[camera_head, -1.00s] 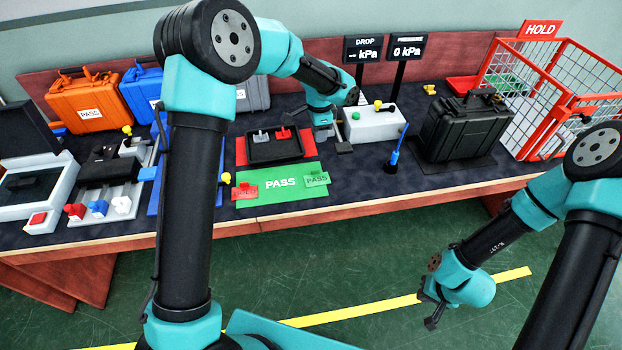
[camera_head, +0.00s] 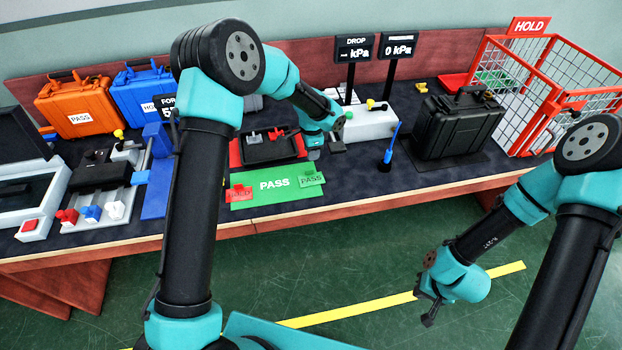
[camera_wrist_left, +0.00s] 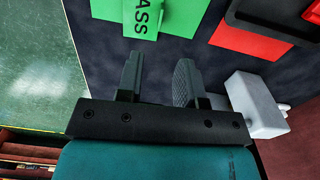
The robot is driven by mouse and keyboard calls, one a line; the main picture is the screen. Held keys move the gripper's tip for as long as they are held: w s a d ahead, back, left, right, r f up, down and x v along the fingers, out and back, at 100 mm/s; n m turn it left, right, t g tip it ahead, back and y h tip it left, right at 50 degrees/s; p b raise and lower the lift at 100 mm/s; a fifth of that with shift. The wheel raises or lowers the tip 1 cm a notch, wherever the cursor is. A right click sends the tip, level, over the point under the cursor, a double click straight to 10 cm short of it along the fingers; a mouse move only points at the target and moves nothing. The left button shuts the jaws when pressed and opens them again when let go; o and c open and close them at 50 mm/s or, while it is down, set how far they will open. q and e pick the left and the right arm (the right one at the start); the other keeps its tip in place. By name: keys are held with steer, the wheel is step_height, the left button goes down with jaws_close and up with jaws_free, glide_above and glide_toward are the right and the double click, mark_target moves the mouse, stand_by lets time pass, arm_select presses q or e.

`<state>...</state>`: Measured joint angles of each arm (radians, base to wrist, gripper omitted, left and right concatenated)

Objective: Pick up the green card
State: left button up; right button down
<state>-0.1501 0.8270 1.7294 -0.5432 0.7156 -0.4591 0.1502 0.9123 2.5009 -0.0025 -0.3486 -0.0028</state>
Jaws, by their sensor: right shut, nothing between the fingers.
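The green card (camera_head: 311,179), marked PASS, lies on the right end of the green PASS mat (camera_head: 247,199). A red card (camera_head: 238,194) lies at the mat's left end. My left gripper (camera_head: 322,151) is low over the table, just behind the green card. In the left wrist view my left gripper (camera_wrist_left: 157,62) is open, with nothing between its fingers. The green card (camera_wrist_left: 146,32) is just ahead of the fingertips there, partly cut off by the top edge. My right gripper (camera_head: 428,306) is shut and empty in front of the table, above the floor.
A black tray on a red mat (camera_head: 236,153) lies behind the green mat. A white box (camera_head: 370,124) and a blue tool (camera_head: 388,152) stand right of my left gripper. A black case (camera_head: 455,130) and a red wire cage (camera_head: 490,60) are further right.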

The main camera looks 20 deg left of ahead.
mark_target(311, 178)
arm_select(q)
steer(key=shift+f, duration=1.75)
steer(key=shift+f, duration=0.15)
step_height(311, 178, down, 5)
steer(key=shift+s+a+r, duration=0.1)
steer(key=shift+s, duration=0.05)
steer(key=shift+c, duration=0.5)
jaws_close()
